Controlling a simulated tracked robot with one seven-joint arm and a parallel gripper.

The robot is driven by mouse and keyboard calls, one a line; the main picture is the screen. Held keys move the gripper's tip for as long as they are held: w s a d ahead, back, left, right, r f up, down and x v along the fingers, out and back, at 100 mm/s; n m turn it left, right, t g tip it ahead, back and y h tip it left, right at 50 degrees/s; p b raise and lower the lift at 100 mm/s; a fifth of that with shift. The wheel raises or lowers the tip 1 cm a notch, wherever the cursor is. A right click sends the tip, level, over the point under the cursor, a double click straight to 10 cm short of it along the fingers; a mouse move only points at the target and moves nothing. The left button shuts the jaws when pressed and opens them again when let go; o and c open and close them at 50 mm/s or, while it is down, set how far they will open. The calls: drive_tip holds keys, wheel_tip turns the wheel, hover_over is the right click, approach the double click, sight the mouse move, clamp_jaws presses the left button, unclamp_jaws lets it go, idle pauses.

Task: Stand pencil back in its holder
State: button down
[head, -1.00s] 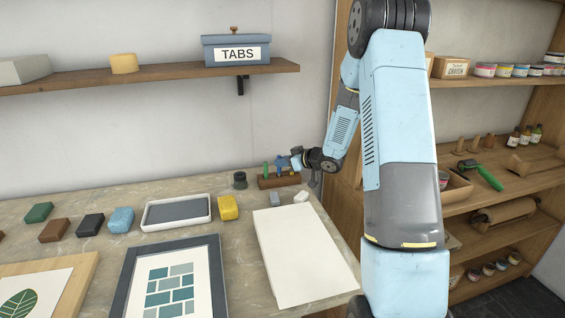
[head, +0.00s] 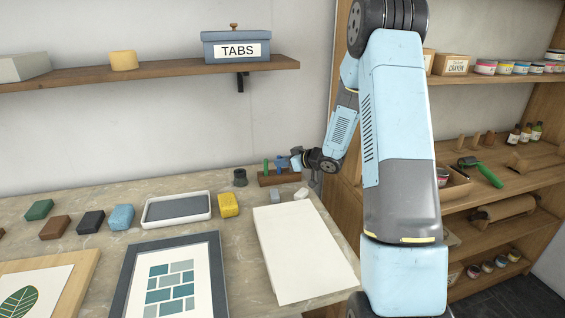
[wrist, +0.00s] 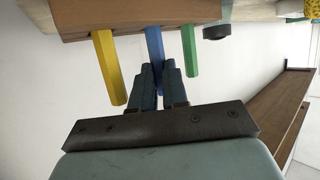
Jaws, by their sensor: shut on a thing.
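The wooden holder (head: 291,179) stands at the back right of the worktop, and its block fills the top of the wrist view (wrist: 70,19). That view looks upside down, with pencils pointing down from the block. A yellow pencil (wrist: 108,65) and a green pencil (wrist: 189,52) stand in it on either side of a blue pencil (wrist: 154,42). My gripper (wrist: 159,68) is shut on the blue pencil, which meets the holder between the other two. How deep it sits is hidden. In the head view the green pencil (head: 265,166) shows left of my gripper (head: 283,162).
A dark round pot (head: 240,178) stands just left of the holder. Two small light blocks, one of them grey (head: 275,195), lie in front, behind a stack of white paper (head: 303,250). A wooden shelf unit (head: 500,155) stands to the right.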

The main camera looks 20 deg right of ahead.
drive_tip(key=shift+f, duration=0.35)
idle(0.3)
drive_tip(key=c, duration=1.1)
unclamp_jaws()
drive_tip(key=shift+o, duration=0.2)
drive_tip(key=v, duration=1.3)
drive_tip(key=shift+s+d, duration=0.2)
drive_tip(key=shift+s, duration=0.05)
drive_tip(key=shift+r, duration=0.1)
